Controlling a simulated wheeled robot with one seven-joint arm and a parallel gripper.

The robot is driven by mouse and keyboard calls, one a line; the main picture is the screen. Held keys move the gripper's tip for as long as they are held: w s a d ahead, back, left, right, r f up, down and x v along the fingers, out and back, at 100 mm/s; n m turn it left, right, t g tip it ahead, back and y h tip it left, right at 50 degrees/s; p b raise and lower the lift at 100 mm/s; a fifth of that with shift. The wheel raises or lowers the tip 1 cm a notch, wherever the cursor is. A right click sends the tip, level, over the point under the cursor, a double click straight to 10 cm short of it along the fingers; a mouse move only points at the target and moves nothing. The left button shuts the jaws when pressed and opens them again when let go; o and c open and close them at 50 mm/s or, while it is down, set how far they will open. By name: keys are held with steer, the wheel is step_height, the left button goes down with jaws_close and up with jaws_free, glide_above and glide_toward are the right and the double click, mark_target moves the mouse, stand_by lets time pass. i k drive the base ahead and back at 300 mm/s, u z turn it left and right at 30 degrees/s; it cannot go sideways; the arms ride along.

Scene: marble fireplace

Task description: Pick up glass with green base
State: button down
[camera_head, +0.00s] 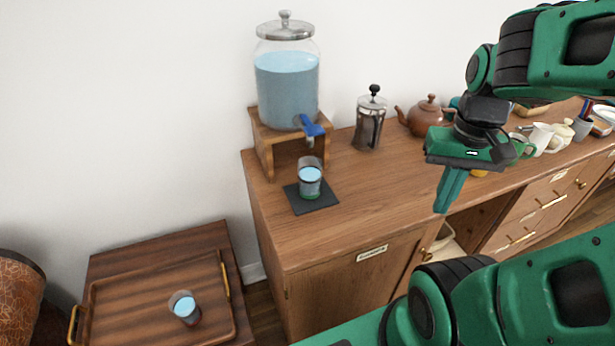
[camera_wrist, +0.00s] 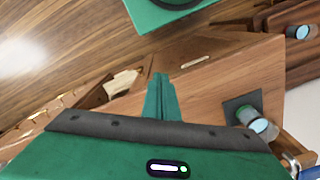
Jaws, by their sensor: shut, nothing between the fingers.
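The glass with the green base (camera_head: 310,180) stands upright on a dark square mat (camera_head: 301,206) on the wooden cabinet, below the dispenser's blue tap. It holds pale blue liquid. In the wrist view the same glass (camera_wrist: 262,127) is at the right, its green base on the mat. A second glass with a reddish base (camera_head: 184,308) stands on the wooden tray at the lower left. My gripper (camera_head: 441,208) is above the cabinet, to the right of the glass and well apart from it. Its fingers (camera_wrist: 161,80) are together and empty.
A water dispenser (camera_head: 287,85) on a wooden stand (camera_head: 264,154) is just behind the glass. A French press (camera_head: 369,122) and a brown teapot (camera_head: 424,115) stand farther right, then several cups. The cabinet top (camera_head: 372,190) between the glass and my gripper is clear.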

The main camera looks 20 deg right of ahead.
mark_target(309, 168)
steer(key=z, duration=1.3)
steer(key=k, duration=2)
steer(key=u, duration=0.7)
steer(key=i, duration=1)
